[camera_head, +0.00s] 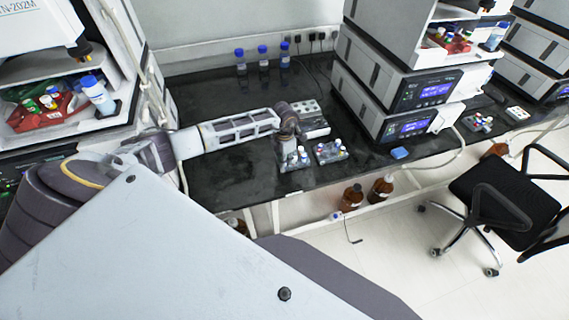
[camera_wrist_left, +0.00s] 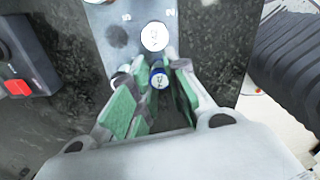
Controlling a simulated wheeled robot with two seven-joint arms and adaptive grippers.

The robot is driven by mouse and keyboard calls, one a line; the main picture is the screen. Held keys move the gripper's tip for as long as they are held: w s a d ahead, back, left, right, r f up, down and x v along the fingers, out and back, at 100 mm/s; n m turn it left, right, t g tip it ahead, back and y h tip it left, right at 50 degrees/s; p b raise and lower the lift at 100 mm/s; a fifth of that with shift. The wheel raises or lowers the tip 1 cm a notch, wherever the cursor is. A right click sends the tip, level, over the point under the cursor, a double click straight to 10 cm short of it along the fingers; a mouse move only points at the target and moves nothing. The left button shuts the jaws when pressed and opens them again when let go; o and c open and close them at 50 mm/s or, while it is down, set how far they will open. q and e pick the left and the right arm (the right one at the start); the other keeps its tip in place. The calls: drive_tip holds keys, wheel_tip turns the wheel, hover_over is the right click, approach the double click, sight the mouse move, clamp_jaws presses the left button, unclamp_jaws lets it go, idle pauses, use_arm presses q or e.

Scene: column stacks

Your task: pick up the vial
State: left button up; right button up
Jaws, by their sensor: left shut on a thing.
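A vial with a dark blue cap (camera_wrist_left: 158,78) is between the green-padded fingers of my left gripper (camera_wrist_left: 157,92) in the left wrist view. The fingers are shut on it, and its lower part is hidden. In the head view my left gripper (camera_head: 291,143) points down over a small rack (camera_head: 292,168) of vials at the bench's front edge. A white-capped vial (camera_wrist_left: 154,36) stands in the metal rack (camera_wrist_left: 193,45) just beyond the fingers. I cannot tell whether the held vial is still in its hole. My right gripper is not in view.
A second rack of vials (camera_head: 330,152) stands close to the right, with a pale block (camera_head: 313,117) behind. Blue-capped bottles (camera_head: 262,56) stand along the back wall. Stacked instruments (camera_head: 400,90) rise at the right. The black bench (camera_head: 225,172) is clear left of the rack.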

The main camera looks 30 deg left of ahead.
use_arm(q)
drive_tip(key=shift+r, duration=0.2)
wheel_tip(320, 180, up, 10)
drive_tip(key=p, duration=0.6)
drive_tip(key=shift+f, duration=0.2)
idle(0.6)
drive_tip(key=shift+o, duration=1.2)
clamp_jaws()
drive_tip(key=shift+m, duration=0.3)
